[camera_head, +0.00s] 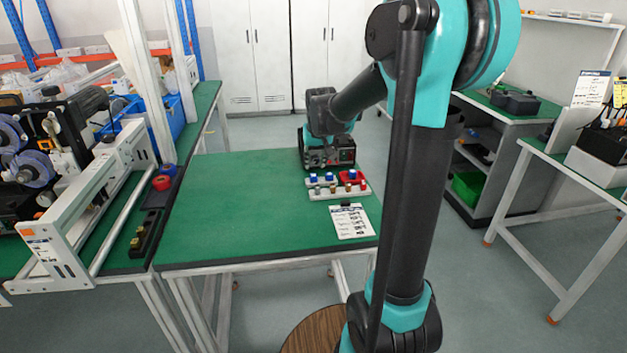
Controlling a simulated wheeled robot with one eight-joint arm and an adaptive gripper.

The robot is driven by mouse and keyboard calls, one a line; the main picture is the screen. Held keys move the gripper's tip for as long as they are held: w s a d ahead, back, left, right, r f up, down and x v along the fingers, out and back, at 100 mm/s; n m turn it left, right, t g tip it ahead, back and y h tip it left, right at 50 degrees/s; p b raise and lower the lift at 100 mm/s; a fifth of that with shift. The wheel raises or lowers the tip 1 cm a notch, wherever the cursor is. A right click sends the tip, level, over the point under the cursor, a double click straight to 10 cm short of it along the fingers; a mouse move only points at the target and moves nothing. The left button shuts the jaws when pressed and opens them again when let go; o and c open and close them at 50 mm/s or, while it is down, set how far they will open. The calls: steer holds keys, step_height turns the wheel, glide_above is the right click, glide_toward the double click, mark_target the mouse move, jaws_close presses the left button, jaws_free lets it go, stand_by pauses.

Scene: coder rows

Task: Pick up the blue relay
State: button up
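Small blue relays, one at the left end (313,177) and one beside it (328,176), sit on a light-coloured board (325,195) on the green table. I cannot tell from this view which one the task means. My arm comes in from the right and bends down behind a black device just beyond the board. My gripper's fingers are not visible; the end of the arm is hidden there. The relays appear to be seated on the board, with nothing seen holding them.
The black device (341,153) stands directly behind the board. Red parts (351,177) share the board with the blue relays. A white printed sheet (351,221) lies in front. The green table (235,205) is clear to the left. A white frame (62,240) stands on the left bench.

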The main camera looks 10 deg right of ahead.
mark_target(314, 175)
steer(key=shift+s+x, duration=0.15)
steer(key=shift+x, duration=1.4)
steer(key=shift+s+x, duration=0.1)
steer(key=shift+x, duration=1.45)
steer(key=shift+f, duration=0.15)
steer(key=c, duration=0.7)
